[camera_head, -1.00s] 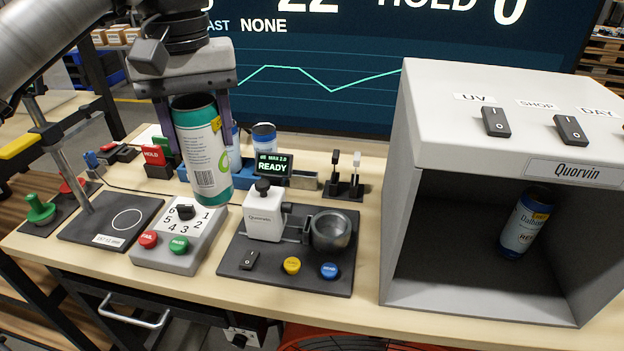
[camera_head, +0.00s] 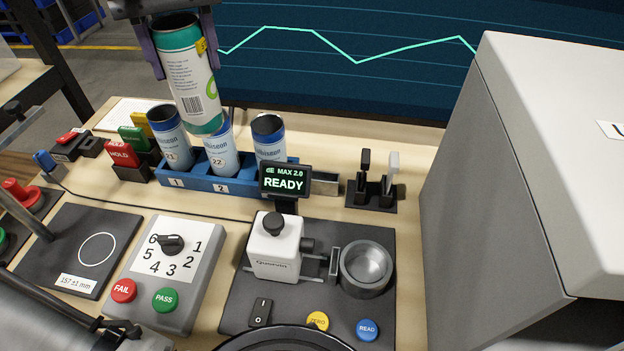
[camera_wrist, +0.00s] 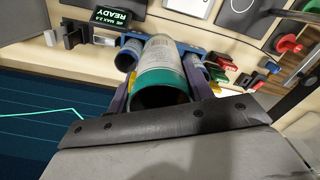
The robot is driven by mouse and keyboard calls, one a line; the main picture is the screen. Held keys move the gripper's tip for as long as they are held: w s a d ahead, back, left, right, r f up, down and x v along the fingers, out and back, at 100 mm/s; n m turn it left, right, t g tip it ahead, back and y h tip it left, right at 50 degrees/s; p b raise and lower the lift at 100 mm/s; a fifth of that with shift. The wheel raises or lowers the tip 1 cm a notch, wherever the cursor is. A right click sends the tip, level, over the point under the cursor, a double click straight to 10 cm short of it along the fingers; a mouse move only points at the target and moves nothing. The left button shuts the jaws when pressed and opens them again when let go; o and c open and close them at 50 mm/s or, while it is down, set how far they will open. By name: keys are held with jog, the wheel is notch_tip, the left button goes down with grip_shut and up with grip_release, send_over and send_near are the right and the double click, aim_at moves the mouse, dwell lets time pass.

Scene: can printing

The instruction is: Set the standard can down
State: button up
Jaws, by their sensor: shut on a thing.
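The standard can (camera_head: 188,75) is green and white with a barcode and a small yellow tag. My gripper (camera_head: 181,48) is shut on it, one purple finger on each side, and holds it nearly upright. In the head view its lower end overlaps the top of the middle blue-and-white can (camera_head: 221,154); I cannot tell the gap between them. The wrist view shows the held can (camera_wrist: 162,68) between the fingers with its dark open end toward the camera. The blue rack (camera_head: 258,187) lies below, with numbered places.
Two more blue-and-white cans stand in the rack, left (camera_head: 170,140) and right (camera_head: 268,142). The READY display (camera_head: 285,181) stands in front of the rack. A black plate with a circle (camera_head: 75,250), a dial box (camera_head: 172,275) and a grey cabinet (camera_head: 500,190) are around.

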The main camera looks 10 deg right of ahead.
jog(key=shift+s+f, duration=0.1)
jog(key=shift+f, duration=0.05)
notch_tip(320, 180, down, 20)
jog(key=p, duration=0.1)
jog(key=shift+p, duration=0.3)
jog(key=shift+b, duration=0.3)
jog(key=o, duration=1)
